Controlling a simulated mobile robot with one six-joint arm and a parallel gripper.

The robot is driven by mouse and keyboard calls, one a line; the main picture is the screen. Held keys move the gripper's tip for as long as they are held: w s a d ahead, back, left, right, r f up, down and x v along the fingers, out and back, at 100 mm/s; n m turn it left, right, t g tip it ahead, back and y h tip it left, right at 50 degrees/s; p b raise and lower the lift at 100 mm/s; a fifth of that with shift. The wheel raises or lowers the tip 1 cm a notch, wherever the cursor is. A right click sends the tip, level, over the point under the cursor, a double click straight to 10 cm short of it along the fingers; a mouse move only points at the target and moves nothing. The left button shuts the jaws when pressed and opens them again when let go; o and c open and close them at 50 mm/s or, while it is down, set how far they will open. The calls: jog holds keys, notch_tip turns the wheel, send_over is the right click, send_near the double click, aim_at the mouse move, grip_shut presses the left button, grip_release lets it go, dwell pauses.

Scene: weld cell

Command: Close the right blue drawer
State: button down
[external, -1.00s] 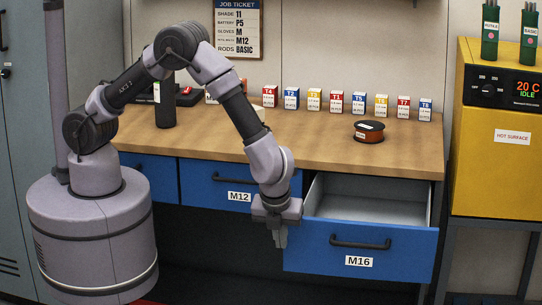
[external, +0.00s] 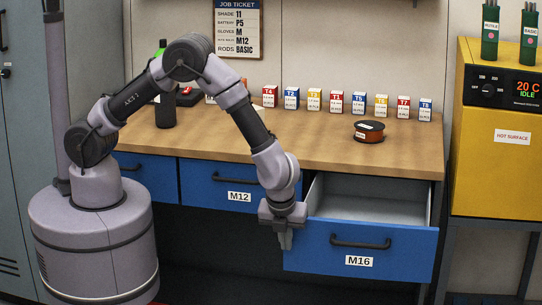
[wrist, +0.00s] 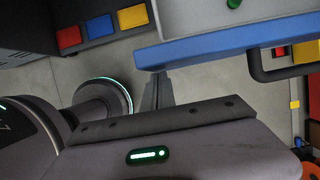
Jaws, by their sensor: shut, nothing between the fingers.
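The right blue drawer, labelled M16 (external: 400,258), stands pulled out from the bench, its grey inside (external: 375,205) showing. Its black bar handle (external: 360,242) is on the front. My gripper (external: 286,241) is shut and empty, pointing down at the left end of the drawer front. In the wrist view the shut fingers (wrist: 157,88) are by the left end of the blue drawer front (wrist: 235,38), with the handle (wrist: 262,72) farther right. I cannot tell whether they touch the drawer.
The M12 drawer (external: 215,180) to the left looks shut. The wooden benchtop (external: 230,145) holds a spool (external: 369,131), a row of small boxes (external: 337,101) and a dark bottle (external: 165,107). A yellow oven (external: 505,185) stands at the right. Floor in front is mostly outside the external view.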

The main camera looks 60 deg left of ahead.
jog(key=w+a+p, duration=0.5)
jog(key=w+a, duration=1.6)
jog(key=shift+w+a+r, duration=0.15)
jog(key=shift+w+a, duration=0.05)
